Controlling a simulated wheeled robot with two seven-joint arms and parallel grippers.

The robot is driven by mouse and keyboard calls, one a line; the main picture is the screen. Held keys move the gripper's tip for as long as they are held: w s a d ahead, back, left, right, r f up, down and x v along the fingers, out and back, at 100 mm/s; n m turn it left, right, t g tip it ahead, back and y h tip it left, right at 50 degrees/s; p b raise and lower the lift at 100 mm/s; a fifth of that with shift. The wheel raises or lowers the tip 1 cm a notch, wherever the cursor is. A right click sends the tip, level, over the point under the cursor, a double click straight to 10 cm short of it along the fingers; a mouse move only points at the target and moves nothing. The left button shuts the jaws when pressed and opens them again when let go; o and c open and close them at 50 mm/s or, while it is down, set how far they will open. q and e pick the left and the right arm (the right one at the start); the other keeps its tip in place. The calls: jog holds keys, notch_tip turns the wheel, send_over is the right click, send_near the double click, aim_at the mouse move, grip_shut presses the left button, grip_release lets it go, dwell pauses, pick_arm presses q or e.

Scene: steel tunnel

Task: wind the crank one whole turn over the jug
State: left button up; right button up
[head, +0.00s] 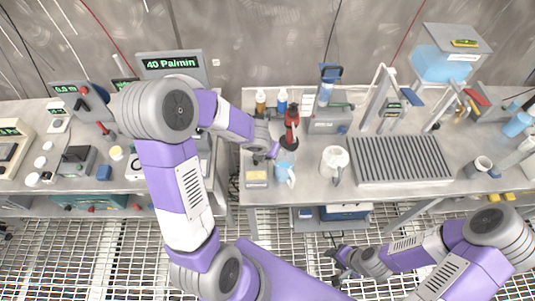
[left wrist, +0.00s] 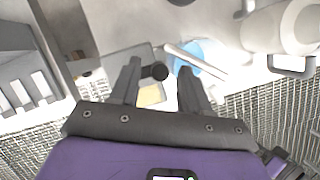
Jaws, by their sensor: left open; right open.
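A red and black upright device (head: 291,118) stands at the left of the right-hand bench, just behind a light blue jug (head: 285,171). The jug's blue also shows in the left wrist view (left wrist: 207,52), partly hidden by a pale bar. A dark round knob (left wrist: 159,72), perhaps the crank's, lies between the fingers of my left gripper (left wrist: 160,78) in that view; contact cannot be told. My left gripper (head: 268,151) is open beside the device, above and left of the jug. My right gripper (head: 342,262) is open and empty in front of the bench.
A white pitcher (head: 334,163) stands right of the jug, with a ribbed grey tray (head: 401,160) farther right. A small box with a yellowish top (head: 257,177) sits left of the jug. Small bottles (head: 261,101) stand behind. Floor grating (head: 110,245) lies in front.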

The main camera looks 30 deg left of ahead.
pick_arm(q)
jog(key=shift+w+f, duration=0.1)
jog(key=shift+f, duration=0.15)
grip_shut()
jog(key=m+p, duration=0.1)
jog(key=s+m+h+p, duration=0.1)
jog(key=shift+d+r+m+p, duration=0.1)
jog(key=shift+r+m+p, duration=0.1)
jog(key=shift+m+p, duration=0.2)
jog(key=m+p, duration=0.1)
jog(key=s+m+h+p, duration=0.1)
jog(key=m+p, duration=0.1)
jog(key=shift+s+m, duration=0.2)
jog(key=shift+m, duration=0.1)
jog(key=m+p, duration=0.1)
jog(key=s+m+g+h+p, duration=0.1)
jog(key=m, duration=0.1)
jog(key=shift+m+p, duration=0.3)
jog(key=shift+p, duration=0.05)
jog(key=shift+s+a+f+m+g+h+p, duration=0.1)
jog(key=shift+s+a+m+g+h+p, duration=0.15)
jog(key=shift+m+p, duration=0.35)
jog(key=shift+s+a+f+m+g+h+p, duration=0.15)
jog(key=shift+s+m+h+p, duration=0.15)
jog(key=shift+m, duration=0.5)
